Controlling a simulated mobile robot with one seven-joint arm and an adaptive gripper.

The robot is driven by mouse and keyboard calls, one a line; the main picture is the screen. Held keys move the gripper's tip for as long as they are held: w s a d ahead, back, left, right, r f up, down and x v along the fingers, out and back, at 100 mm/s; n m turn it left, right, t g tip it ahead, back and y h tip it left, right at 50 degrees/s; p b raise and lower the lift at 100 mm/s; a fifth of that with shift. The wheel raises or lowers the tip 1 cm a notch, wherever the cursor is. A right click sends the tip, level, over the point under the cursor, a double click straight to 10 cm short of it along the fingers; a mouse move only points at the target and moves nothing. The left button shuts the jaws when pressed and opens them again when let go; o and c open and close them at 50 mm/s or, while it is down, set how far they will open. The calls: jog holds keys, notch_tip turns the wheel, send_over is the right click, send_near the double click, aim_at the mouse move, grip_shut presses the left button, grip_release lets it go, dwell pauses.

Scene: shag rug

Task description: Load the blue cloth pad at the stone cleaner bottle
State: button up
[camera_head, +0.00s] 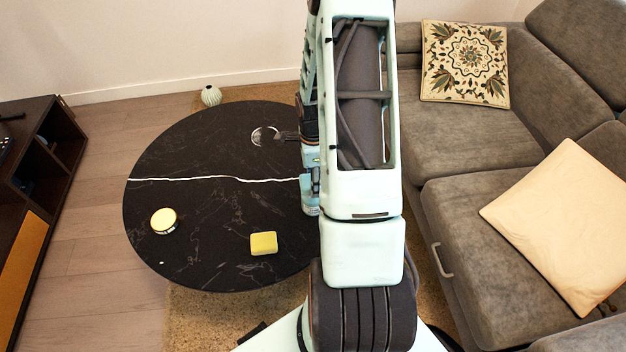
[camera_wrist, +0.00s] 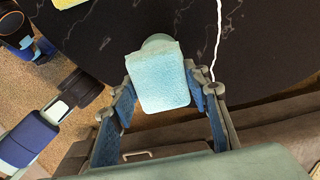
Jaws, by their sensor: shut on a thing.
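The blue cloth pad (camera_wrist: 160,82) is a pale blue, textured rectangular block in the middle of the wrist view. My gripper (camera_wrist: 161,90) is shut on it, with a finger against each side, over the dark table. A rounded grey-green thing (camera_wrist: 157,41) shows just past the pad's far end. It may be part of the stone cleaner bottle, but the pad hides most of it. In the head view my arm covers most of the gripper area. A small light blue shape (camera_head: 310,190) shows beside the arm, and I cannot tell whether it is pad or gripper.
The round black table (camera_head: 200,150) has a white vein. A yellow sponge (camera_head: 263,243), a round yellow-topped tin (camera_head: 164,220) and a ring-like item with a dark handle (camera_head: 264,136) lie on it. A grey sofa (camera_head: 465,140) stands close on the right. The table's left part is mostly clear.

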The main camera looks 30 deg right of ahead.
jog(key=shift+r+p, duration=1.85)
jog(key=shift+r, duration=1.35)
jog(key=shift+w, duration=0.1)
jog(key=w+a+r+n, duration=0.3)
jog(key=a+r+n, duration=0.7)
jog(key=r+n, duration=0.1)
jog(key=w+a+r+n, duration=0.3)
jog(key=a+r+n, duration=0.6)
jog(key=r+n, duration=0.25)
notch_tip(320, 180, up, 10)
jog(key=s+a+p, duration=0.1)
jog(key=s+p, duration=0.1)
jog(key=p, duration=1.7)
jog(key=shift+s+r+n, duration=0.15)
jog(key=shift+n, duration=0.2)
